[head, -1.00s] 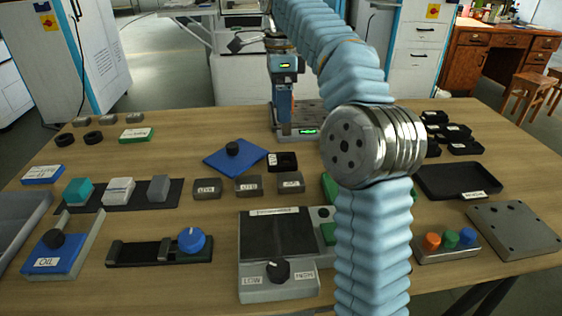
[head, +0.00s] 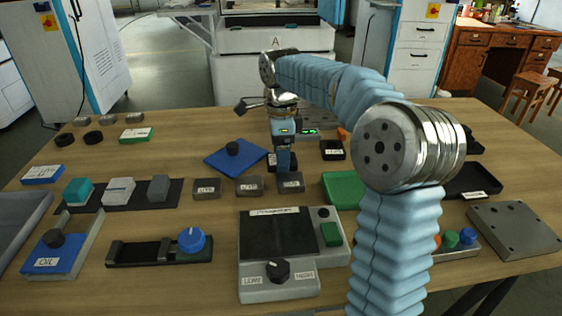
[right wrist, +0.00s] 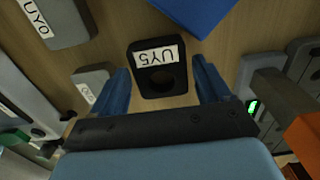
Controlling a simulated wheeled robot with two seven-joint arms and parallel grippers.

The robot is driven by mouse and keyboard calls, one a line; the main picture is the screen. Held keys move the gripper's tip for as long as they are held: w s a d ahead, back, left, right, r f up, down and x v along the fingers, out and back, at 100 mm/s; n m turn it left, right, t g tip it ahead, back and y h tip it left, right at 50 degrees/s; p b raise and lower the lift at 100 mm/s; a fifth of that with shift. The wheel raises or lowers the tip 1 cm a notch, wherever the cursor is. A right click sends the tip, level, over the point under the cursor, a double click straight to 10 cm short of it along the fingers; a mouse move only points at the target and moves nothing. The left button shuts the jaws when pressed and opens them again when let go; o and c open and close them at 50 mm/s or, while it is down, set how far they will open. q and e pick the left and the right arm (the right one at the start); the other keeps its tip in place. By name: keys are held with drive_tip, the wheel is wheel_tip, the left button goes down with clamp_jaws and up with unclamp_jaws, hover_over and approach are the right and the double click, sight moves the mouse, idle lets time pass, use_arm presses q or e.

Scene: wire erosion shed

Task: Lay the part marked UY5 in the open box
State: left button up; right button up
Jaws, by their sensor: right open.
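The UY5 part is a small black block with a round hole and a white label, seen in the right wrist view (right wrist: 158,68). It lies on the table between the spread fingers of my right gripper (right wrist: 160,66), with a gap at each side. In the head view that gripper (head: 284,160) points down and hides most of the block. A black open tray with a white label (head: 488,180) stands at the right, partly hidden by my right arm; I cannot tell whether it is the open box. My left gripper is not in view.
Grey labelled blocks (head: 248,186) stand in front of the gripper, and a blue plate (head: 222,160) lies to its left. Another black labelled piece (head: 333,150) lies to its right. A control box with a dial (head: 278,285) stands at the front.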

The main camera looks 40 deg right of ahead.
drive_tip(key=shift+f, duration=0.15)
drive_tip(key=shift+c, duration=0.2)
drive_tip(key=c, duration=1.3)
